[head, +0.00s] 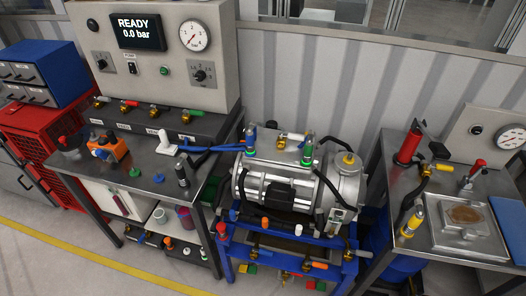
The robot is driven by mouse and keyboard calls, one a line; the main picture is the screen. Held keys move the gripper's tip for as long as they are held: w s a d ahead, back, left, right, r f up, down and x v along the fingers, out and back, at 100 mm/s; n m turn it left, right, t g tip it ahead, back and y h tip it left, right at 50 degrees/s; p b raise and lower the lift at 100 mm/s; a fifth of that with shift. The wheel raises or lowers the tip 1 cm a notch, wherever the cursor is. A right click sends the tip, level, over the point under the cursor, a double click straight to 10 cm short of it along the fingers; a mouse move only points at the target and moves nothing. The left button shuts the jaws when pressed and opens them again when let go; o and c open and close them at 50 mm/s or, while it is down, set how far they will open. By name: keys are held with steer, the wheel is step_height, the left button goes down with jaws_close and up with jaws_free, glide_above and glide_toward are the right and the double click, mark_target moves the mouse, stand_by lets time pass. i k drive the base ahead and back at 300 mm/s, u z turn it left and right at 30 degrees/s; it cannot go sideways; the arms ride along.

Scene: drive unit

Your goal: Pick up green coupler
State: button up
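A green coupler-like fitting (308,149) stands upright on the right part of the top of the silver drive unit (270,186). A black hose passes close to its lower end, and I cannot tell whether the two are joined. A similar blue fitting (250,138) stands on the left part of the top. A small flat green piece (134,172) lies on the metal bench at the left, beside a flat blue piece (158,178). My gripper is not in view.
The left bench (125,190) carries an orange device (108,149) and a control panel (158,50) reading READY, 0.0 bar. A blue frame (225,255) bears the drive unit. The right bench (470,252) holds a red cylinder (409,146) and a tray. Open floor lies at lower left.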

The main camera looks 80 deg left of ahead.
mark_target(307, 153)
steer(key=u, duration=4)
steer(key=i, duration=0.65)
steer(key=u, duration=0.05)
